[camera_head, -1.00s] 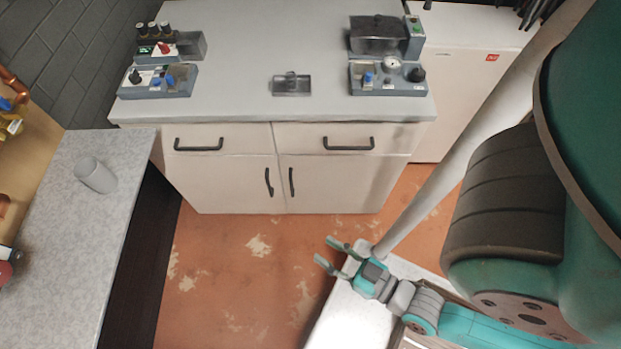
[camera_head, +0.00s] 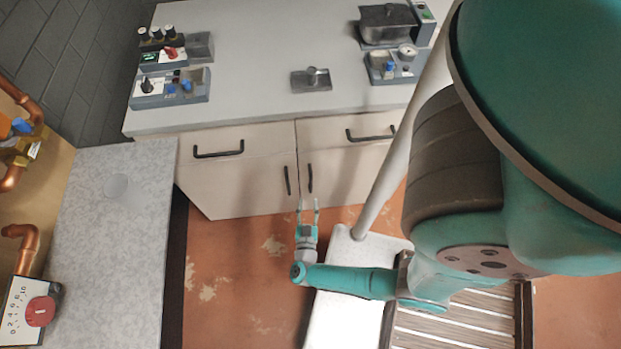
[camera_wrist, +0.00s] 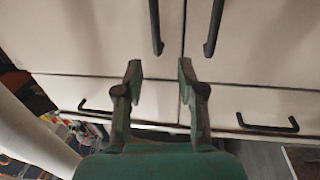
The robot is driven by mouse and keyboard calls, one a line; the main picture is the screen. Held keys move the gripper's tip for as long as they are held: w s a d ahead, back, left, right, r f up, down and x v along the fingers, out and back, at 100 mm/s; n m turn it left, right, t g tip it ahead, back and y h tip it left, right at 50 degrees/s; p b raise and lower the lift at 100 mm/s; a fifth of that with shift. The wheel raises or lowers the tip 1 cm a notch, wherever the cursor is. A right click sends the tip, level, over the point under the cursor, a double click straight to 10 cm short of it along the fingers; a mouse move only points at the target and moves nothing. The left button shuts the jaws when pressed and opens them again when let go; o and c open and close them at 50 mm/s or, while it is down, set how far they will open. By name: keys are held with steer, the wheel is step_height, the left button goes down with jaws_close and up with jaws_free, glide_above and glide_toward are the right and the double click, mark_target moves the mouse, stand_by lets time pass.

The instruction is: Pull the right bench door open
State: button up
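The right bench door (camera_head: 342,180) is shut, below the right drawer in the head view. Its dark upright handle (camera_head: 310,178) is beside the seam, close to the left door's handle (camera_head: 287,180). My gripper (camera_head: 308,207) is open and empty, its fingers pointing at the doors from in front. The wrist view is upside down, with the drawers below the doors. There the right door's handle (camera_wrist: 155,25) and the left door's handle (camera_wrist: 213,30) lie beyond the open fingertips of my gripper (camera_wrist: 160,70). Neither handle is between the fingers; the exact distance is unclear.
The bench top (camera_head: 255,100) carries control boxes and a small grey fixture (camera_head: 311,79). A pale pole (camera_head: 400,150) rises right of my gripper. Orange floor (camera_head: 240,260) is clear before the doors.

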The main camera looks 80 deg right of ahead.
mark_target(311, 181)
steer(key=shift+g, duration=0.3)
steer(key=shift+w+d+f, duration=0.1)
steer(key=shift+w+d, duration=0.2)
steer(key=shift+d, duration=1.5)
steer(key=shift+w+d+f, duration=0.1)
steer(key=shift+w+d, duration=0.25)
steer(key=shift+d, duration=1.45)
steer(key=shift+w+d+f, duration=0.1)
steer(key=shift+w+d, duration=0.2)
steer(key=shift+d, duration=1.5)
jaws_close()
